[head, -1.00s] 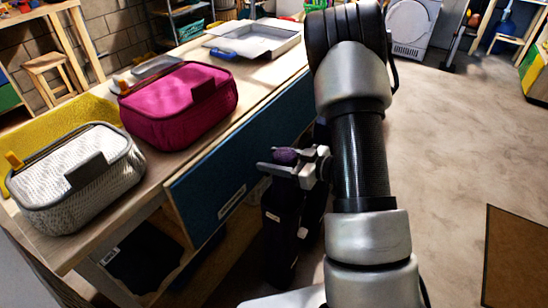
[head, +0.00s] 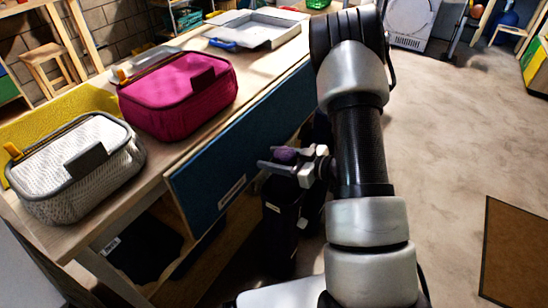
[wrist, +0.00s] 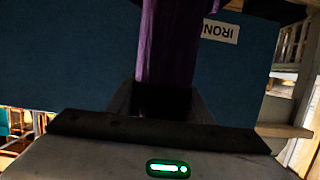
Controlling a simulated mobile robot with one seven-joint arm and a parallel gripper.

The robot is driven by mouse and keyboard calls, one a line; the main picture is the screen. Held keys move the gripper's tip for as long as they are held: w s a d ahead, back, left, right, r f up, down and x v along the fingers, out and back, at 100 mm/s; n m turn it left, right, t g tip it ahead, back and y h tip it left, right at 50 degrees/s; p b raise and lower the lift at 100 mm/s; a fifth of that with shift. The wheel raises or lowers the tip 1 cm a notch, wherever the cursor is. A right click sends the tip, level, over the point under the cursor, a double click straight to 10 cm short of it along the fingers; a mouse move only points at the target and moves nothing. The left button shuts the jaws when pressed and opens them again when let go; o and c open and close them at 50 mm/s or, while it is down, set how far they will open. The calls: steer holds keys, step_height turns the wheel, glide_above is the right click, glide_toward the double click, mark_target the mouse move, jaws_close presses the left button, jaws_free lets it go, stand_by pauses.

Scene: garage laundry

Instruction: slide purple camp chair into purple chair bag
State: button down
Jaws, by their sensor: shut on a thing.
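My gripper (head: 286,163) is beside the front of the workbench, shut on the purple camp chair. Only a small purple top of the chair (head: 285,155) shows between the fingers in the head view. In the wrist view the chair (wrist: 168,45) is a long, dark purple folded bundle running up from between the jaws. Directly below the gripper, dark upright bags (head: 280,222) stand on the floor, one partly behind the other. I cannot tell which one is the purple chair bag, nor whether the chair's lower end is inside one.
The workbench (head: 150,172) has a blue front panel (head: 235,160) close to the gripper. On it are a magenta case (head: 180,95), a grey mesh case (head: 75,175), a yellow bin and a grey tray (head: 258,30). The floor at right is open, with a brown mat (head: 515,255).

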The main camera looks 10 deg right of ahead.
steer(key=shift+f, duration=0.3)
steer(key=c, duration=0.8)
jaws_free()
steer(key=shift+f, duration=0.15)
steer(key=p+v, duration=0.3)
steer(key=v, duration=1.4)
steer(key=shift+r+p, duration=0.3)
steer(key=shift+p, duration=0.1)
steer(key=shift+s+d, duration=0.1)
steer(key=shift+d, duration=0.05)
